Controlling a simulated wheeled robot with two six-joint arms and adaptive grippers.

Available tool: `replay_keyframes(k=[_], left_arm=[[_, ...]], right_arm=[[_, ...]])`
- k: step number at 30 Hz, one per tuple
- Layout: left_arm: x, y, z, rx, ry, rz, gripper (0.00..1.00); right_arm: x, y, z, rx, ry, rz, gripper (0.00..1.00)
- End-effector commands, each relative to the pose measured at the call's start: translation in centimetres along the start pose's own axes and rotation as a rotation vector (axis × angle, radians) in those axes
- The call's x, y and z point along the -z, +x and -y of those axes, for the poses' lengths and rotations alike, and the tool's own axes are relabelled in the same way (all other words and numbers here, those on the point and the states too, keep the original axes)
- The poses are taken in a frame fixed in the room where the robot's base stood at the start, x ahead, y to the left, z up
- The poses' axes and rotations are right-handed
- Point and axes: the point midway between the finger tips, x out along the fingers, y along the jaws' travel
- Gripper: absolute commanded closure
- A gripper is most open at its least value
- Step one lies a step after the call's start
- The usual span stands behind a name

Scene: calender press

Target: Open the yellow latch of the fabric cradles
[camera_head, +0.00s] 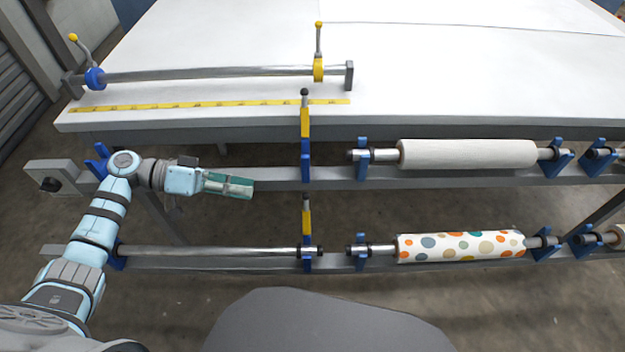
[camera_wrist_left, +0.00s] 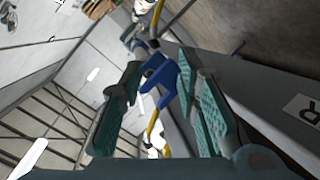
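My left gripper (camera_head: 228,186) is in front of the upper rail, left of a blue cradle (camera_head: 305,163) whose yellow latch (camera_head: 305,122) stands upright with a black knob. In the left wrist view the fingers (camera_wrist_left: 162,108) are apart with nothing held, and a blue cradle (camera_wrist_left: 160,80) shows beyond and between them, with yellow parts near it. A second yellow latch (camera_head: 307,221) stands upright on the lower cradle, which carries a metal bar (camera_head: 210,251). Another blue cradle (camera_head: 98,161) is partly behind my left arm. My right gripper is not in view.
A white table (camera_head: 420,80) stands behind, with a clamped bar (camera_head: 205,73) and a yellow ruler strip (camera_head: 210,103). A white roll (camera_head: 467,154) and a dotted roll (camera_head: 460,246) rest in cradles to the right. The space between the upper left cradles holds no bar.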

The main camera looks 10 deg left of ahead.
Motion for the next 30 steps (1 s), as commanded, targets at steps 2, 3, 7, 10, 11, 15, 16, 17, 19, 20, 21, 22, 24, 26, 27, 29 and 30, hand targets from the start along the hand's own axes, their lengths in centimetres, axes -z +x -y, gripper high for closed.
replay_keyframes(k=[2,3,7,10,11,15,16,17,19,20,21,22,24,26,27,29,30], left_arm=[[0.1,0.4,-0.2,-0.007,0.005,0.000,0.71],[0.1,0.9,-0.2,-0.008,0.005,0.000,0.71],[0.1,3.5,-0.3,-0.009,0.005,-0.004,0.71],[0.1,6.4,-0.3,-0.009,0.003,-0.004,0.71],[0.1,7.3,-0.3,-0.008,0.003,-0.004,0.71],[0.1,10.8,-0.3,-0.008,0.003,-0.003,0.71],[0.1,11.4,-0.3,-0.007,0.003,-0.002,0.71],[0.1,11.9,-0.3,-0.007,0.003,-0.003,0.71],[0.1,13.0,-0.2,-0.006,0.003,-0.002,0.71],[0.1,13.4,-0.2,-0.006,0.003,-0.001,0.71],[0.1,13.8,-0.2,-0.005,0.003,-0.001,0.71],[0.1,14.0,-0.2,-0.006,0.003,-0.001,0.71],[0.1,14.3,-0.2,-0.005,0.003,0.000,0.71],[0.1,14.4,-0.2,-0.004,0.003,0.000,0.71],[0.1,14.4,-0.2,-0.003,0.003,0.000,0.71],[0.1,14.4,-0.2,-0.003,0.003,0.000,0.71],[0.1,14.4,-0.2,-0.003,0.003,0.000,0.71]], right_arm=[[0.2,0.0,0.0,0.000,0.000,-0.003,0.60],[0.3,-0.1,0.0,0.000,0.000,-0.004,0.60],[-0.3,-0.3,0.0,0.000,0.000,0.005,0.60],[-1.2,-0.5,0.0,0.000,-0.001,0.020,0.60],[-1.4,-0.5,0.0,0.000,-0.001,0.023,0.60],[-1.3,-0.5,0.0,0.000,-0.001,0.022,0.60],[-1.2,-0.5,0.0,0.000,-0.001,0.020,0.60],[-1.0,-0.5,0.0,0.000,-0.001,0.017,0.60],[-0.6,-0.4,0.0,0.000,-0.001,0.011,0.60],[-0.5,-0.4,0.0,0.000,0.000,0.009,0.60],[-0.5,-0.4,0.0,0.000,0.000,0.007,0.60],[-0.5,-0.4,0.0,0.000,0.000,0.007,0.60],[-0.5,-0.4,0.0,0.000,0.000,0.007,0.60],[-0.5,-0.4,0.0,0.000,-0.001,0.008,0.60],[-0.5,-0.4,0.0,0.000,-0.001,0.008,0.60],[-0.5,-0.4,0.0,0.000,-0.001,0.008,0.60],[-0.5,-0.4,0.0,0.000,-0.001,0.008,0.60]])
